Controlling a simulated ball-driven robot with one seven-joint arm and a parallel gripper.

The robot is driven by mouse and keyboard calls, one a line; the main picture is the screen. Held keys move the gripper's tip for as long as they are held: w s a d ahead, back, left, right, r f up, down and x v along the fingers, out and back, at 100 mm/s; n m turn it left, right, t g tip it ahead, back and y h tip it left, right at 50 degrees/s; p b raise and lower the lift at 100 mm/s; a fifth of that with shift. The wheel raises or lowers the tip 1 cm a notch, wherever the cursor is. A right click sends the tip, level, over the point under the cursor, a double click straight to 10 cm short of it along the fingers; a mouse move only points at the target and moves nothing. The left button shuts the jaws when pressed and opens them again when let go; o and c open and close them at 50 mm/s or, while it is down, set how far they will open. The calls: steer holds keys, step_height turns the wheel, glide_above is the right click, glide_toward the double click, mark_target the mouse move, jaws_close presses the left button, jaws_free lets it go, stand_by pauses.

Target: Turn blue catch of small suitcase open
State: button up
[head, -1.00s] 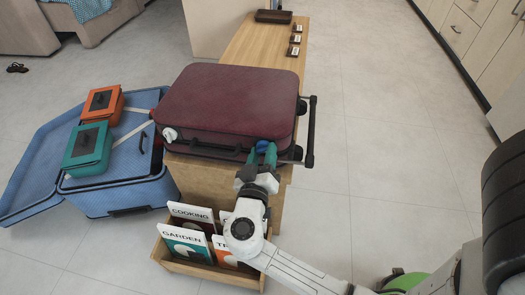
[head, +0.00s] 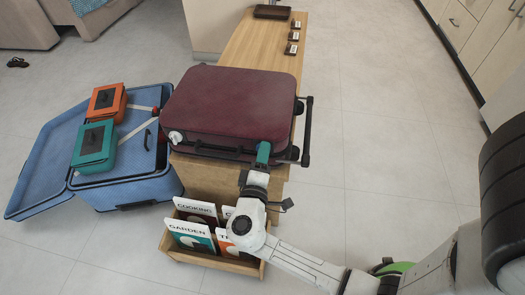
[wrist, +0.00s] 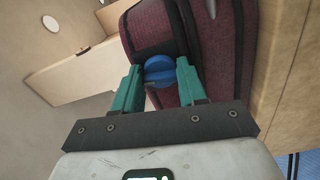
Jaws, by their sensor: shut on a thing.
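The small burgundy suitcase (head: 230,100) lies flat on the wooden bench. Its blue catch (wrist: 159,70) is a round knob on the front side, seen between my fingers in the wrist view. In the head view the catch is mostly hidden behind my fingers. My gripper (head: 263,154) reaches the suitcase's front side near the right corner. It also shows in the wrist view (wrist: 160,76), with one teal finger on each side of the catch, shut on it. A white catch (head: 175,137) sits near the suitcase's left front corner.
A box of book-like cards (head: 250,268) stands on the floor below my wrist. A large blue suitcase (head: 150,185) lies open at left, bearing an orange case (head: 107,100) and a teal case (head: 95,146). The floor at right is clear.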

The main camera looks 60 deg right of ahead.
steer(key=shift+n+p, duration=0.5)
steer(key=shift+n, duration=0.4)
steer(key=o, duration=1.1)
steer(key=shift+c, duration=0.2)
steer(key=p+v, duration=0.1)
steer(key=v, duration=0.9)
steer(key=shift+a, duration=0.4)
steer(key=shift+s, duration=0.15)
